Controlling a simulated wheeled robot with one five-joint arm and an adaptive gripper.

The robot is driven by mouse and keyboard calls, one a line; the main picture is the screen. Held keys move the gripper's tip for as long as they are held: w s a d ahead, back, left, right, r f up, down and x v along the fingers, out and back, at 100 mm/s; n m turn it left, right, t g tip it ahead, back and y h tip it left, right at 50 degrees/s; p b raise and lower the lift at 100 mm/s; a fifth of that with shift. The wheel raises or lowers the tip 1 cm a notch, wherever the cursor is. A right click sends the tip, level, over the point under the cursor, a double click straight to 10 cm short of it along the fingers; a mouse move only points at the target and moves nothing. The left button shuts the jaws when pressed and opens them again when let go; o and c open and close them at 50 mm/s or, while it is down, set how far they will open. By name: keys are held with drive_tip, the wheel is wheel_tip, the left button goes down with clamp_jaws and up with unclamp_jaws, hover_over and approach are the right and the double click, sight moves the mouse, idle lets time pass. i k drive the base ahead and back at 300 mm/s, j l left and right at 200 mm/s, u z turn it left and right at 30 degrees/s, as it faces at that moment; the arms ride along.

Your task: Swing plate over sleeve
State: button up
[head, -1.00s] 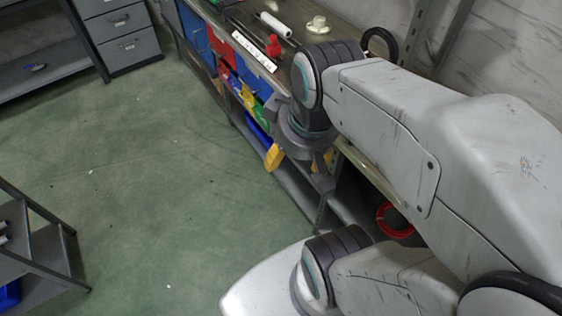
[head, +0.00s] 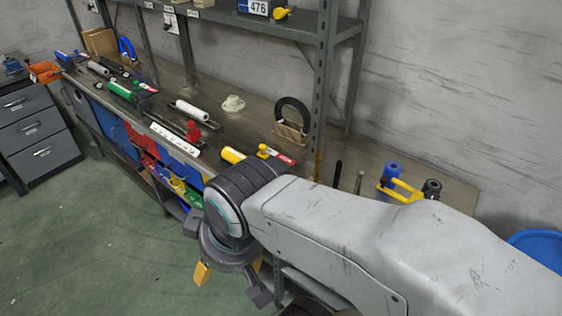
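Several dark fixtures with coloured cylinders lie along the bench. A green cylinder (head: 122,90), a white cylinder (head: 191,110) and a partly hidden yellow cylinder (head: 232,155) could be sleeves. A red piece (head: 193,131) is beside the white cylinder and a small yellow piece (head: 265,151) is near the yellow one. I cannot tell which part is the plate. My gripper (head: 231,284) hangs in front of the bench's front edge, below the bench top. Its fingers are spread apart with nothing visible between them. My arm hides part of the bench around the yellow cylinder.
The bench (head: 250,125) runs along the wall, with a shelf post (head: 324,100) at its back. A black ring on a stand (head: 292,122), a white flanged part (head: 232,103) and a yellow holder with blue and black cylinders (head: 402,192) stand on it. Green floor is open at left.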

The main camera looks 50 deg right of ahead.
sight(417, 195)
drive_tip(key=z, duration=2.6)
